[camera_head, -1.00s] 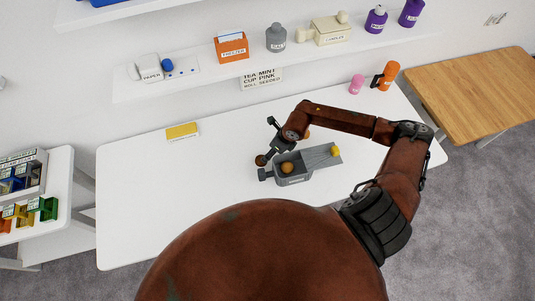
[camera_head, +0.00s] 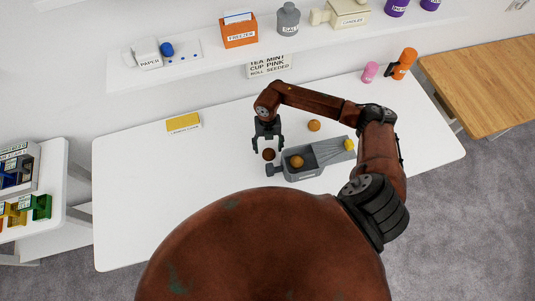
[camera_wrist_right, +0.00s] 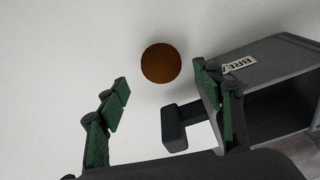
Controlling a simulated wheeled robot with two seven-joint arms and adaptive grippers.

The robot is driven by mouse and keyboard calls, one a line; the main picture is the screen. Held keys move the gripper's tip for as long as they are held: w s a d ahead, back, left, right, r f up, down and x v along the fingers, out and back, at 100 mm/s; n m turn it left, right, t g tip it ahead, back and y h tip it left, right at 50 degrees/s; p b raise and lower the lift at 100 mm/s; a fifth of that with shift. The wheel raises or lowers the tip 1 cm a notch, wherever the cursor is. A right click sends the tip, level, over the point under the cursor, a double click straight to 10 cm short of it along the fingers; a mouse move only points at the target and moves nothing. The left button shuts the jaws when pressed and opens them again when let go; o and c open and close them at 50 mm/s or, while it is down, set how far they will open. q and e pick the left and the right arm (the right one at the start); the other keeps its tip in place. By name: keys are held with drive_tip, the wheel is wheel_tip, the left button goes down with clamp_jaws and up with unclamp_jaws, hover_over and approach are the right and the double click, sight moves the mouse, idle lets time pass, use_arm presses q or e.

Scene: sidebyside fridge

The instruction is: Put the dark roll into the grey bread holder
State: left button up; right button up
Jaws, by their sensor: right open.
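The dark roll (camera_head: 268,154) lies on the white table just left of the grey bread holder (camera_head: 308,174). It also shows in the right wrist view (camera_wrist_right: 160,63), beyond the fingertips and between their lines. The holder, with part of its label, is at the right of the wrist view (camera_wrist_right: 275,75). A lighter roll (camera_head: 296,162) sits in the holder's left part. My right gripper (camera_head: 267,147) is open and empty, pointing down over the dark roll; it shows in the wrist view too (camera_wrist_right: 160,82). My left gripper is not in view.
Another light roll (camera_head: 314,125) lies on the table behind the holder. A yellow item (camera_head: 349,145) is at the holder's right end. The table's left side is clear.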

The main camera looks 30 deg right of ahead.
sight(269, 152)
drive_tip(key=f, duration=0.4)
drive_tip(key=shift+s+f, duration=0.2)
drive_tip(key=c, duration=0.6)
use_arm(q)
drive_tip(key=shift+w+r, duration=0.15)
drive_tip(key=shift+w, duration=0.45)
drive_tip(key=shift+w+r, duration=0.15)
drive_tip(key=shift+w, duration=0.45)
use_arm(e)
drive_tip(key=c, duration=0.7)
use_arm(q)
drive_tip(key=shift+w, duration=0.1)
use_arm(e)
drive_tip(key=shift+r, duration=0.55)
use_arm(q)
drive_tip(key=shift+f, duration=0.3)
use_arm(e)
wheel_tip(269, 152, up, 17)
